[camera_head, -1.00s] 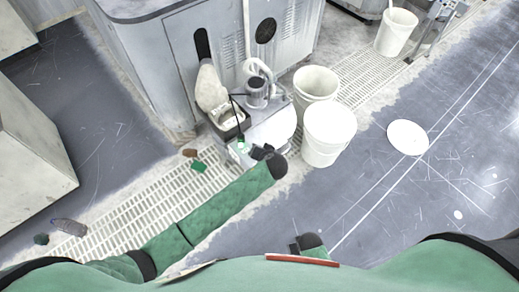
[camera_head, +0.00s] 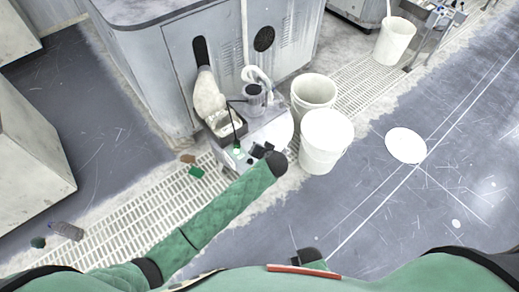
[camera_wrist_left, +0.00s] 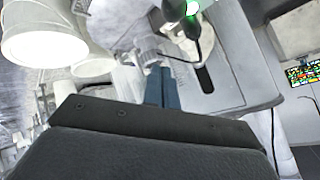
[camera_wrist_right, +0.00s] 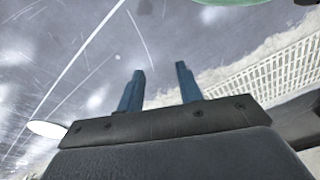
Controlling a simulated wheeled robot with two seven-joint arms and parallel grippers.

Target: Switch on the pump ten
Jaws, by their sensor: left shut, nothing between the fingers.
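A small polishing machine (camera_head: 262,131) stands against the cabinet, with a clear cylinder and white hose (camera_head: 254,92) on it. A small green light (camera_head: 237,151) glows at its front left edge, at the foot of a thin dark stalk. The light also shows at the top of the left wrist view (camera_wrist_left: 191,8). My left gripper (camera_head: 258,150) is just right of the light, over the machine's front; its fingers (camera_wrist_left: 160,86) are together and empty. I cannot tell whether they touch the machine. No label reading pump ten is legible. My right gripper (camera_wrist_right: 160,72) is open and empty, low over the floor.
Two white buckets (camera_head: 326,130) stand right of the machine. A tray (camera_head: 222,124) with a pale bottle-like object sits at its left. A floor grating (camera_head: 150,205) runs in front. A white disc (camera_head: 405,145) lies on the open floor to the right.

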